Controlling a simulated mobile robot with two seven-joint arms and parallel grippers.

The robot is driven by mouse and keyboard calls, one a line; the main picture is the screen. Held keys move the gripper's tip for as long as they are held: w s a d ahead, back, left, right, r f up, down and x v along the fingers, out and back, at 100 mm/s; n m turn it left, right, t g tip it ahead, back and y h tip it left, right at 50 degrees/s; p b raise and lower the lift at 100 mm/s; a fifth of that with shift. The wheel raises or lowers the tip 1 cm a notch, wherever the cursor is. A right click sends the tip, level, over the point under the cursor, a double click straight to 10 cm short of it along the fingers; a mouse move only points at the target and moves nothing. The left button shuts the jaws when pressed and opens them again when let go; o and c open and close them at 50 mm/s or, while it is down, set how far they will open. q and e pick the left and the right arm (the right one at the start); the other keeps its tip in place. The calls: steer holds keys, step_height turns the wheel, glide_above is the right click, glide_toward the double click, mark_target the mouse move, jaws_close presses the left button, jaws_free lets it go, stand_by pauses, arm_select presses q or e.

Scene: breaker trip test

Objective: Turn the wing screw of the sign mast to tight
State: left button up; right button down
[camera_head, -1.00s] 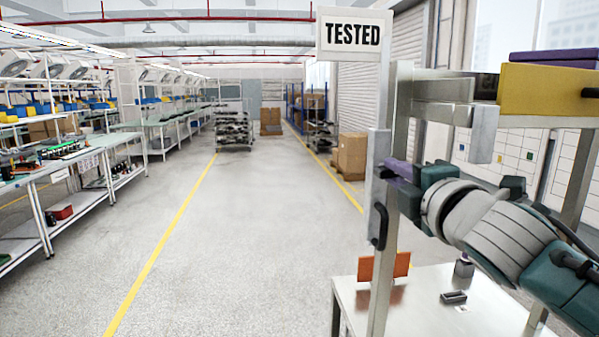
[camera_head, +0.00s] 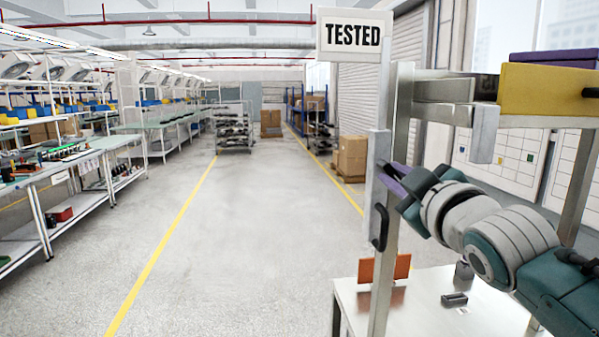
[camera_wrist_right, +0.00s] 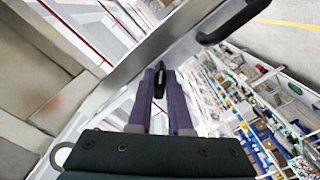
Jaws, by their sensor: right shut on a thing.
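The sign mast carries a white "TESTED" sign (camera_head: 353,36). Its thin grey pole (camera_head: 384,95) runs down into a grey sleeve (camera_head: 376,165) beside a metal post. My right gripper (camera_head: 386,168) is at the sleeve, its purple fingers slanting down to the right. In the right wrist view, the fingers of this gripper (camera_wrist_right: 159,72) are shut on a small dark piece, the wing screw (camera_wrist_right: 159,84). The fingers hide the screw in the head view. How far it is turned cannot be seen. My left gripper is not in view.
A metal frame with a yellow block (camera_head: 547,90) stands above my right arm. Below is a table (camera_head: 430,310) with an orange plate (camera_head: 367,270) and a small dark block (camera_head: 454,299). The aisle at left is clear.

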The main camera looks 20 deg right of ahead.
steer(key=m, duration=0.4)
steer(key=shift+m, duration=0.3)
steer(key=shift+a+m+p, duration=0.1)
steer(key=shift+m+p, duration=0.3)
steer(key=shift+m, duration=1.6)
steer(key=shift+f, duration=0.1)
steer(key=c, duration=0.8)
jaws_free()
steer(key=shift+c, duration=0.2)
